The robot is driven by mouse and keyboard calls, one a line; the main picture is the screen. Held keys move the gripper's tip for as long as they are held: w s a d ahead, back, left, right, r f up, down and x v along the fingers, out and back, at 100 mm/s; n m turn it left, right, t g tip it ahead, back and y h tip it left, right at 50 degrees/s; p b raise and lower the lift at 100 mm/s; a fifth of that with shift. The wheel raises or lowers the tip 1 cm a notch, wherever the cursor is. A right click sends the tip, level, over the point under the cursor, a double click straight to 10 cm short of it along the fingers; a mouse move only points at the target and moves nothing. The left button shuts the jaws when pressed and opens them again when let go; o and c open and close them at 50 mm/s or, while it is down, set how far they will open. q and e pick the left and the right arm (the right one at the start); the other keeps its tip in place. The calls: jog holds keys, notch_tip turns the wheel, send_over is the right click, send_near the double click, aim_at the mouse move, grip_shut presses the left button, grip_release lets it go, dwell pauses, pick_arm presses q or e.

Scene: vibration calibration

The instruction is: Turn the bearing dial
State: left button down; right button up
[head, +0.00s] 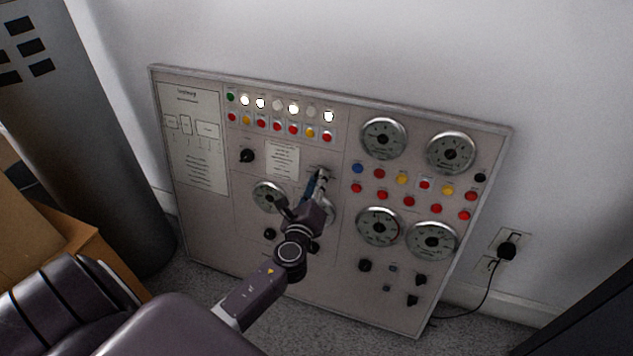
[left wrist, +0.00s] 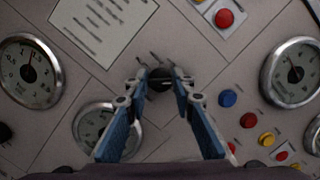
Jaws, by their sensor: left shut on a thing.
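The grey control panel (head: 335,285) leans against the wall in the head view. My left gripper (head: 319,180) reaches up to the middle of the panel, right of a small paper note. In the left wrist view a small black dial (left wrist: 160,84) sits between the tips of my left gripper (left wrist: 161,76). The two blue fingers are closed on its sides. The dial's label is too small to read, so I cannot tell by name that it is the bearing dial. In the head view the fingers mostly hide this dial. My right gripper is not in view.
Another black knob (head: 247,156) is to the left on the panel. Round gauges (head: 384,138), coloured buttons (head: 402,180) and indicator lamps (head: 293,109) surround the area. A plug in a wall socket (head: 507,250) is to the right. A cardboard box (head: 85,250) is at left.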

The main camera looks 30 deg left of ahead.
pick_arm(q)
jog(key=c, duration=1.7)
grip_release()
jog(key=shift+o, duration=0.2)
jog(key=shift+s, duration=0.1)
jog(key=v, duration=1.1)
jog(key=shift+s, duration=0.4)
jog(key=shift+d+r, duration=0.1)
jog(key=shift+d, duration=0.05)
